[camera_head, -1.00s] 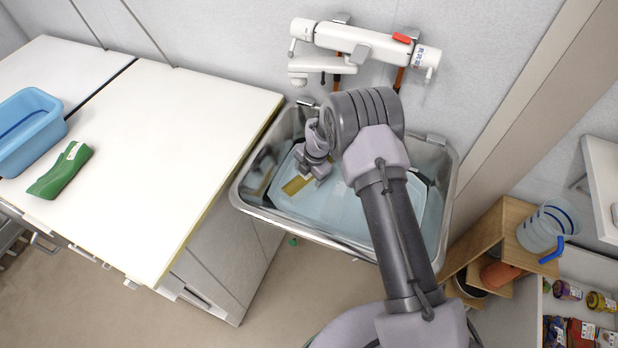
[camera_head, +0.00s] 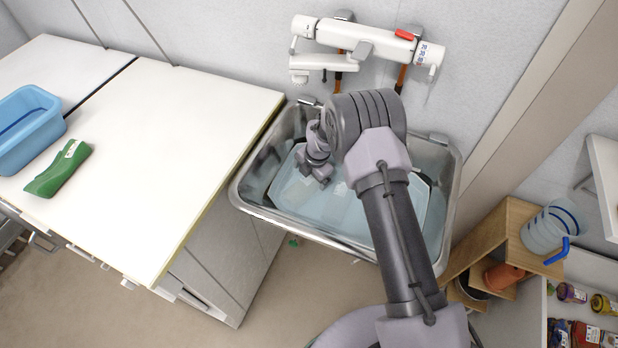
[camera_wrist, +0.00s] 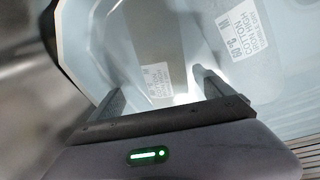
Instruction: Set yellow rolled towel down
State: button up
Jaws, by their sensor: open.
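My gripper (camera_head: 314,176) is low inside the left part of the metal basin (camera_head: 240,205). In the wrist view my gripper (camera_wrist: 158,85) is open, its fingers apart with nothing held between them. A greyish-beige shape (camera_wrist: 142,42) with a small white label lies beyond and between the fingertips, under a pale blue surface that looks like water. I cannot tell whether this shape is the yellow rolled towel.
A larger white cotton label (camera_wrist: 245,38) shows at right. The wall tap (camera_head: 365,42) hangs above the basin. A white counter (camera_head: 150,150) at left carries a blue tub (camera_head: 28,128) and a green object (camera_head: 60,170). A wooden shelf (camera_head: 500,235) stands at right.

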aim_at(315, 185)
jog(key=p+v, duration=0.5)
jog(key=v, duration=0.8)
jog(key=shift+r, duration=0.1)
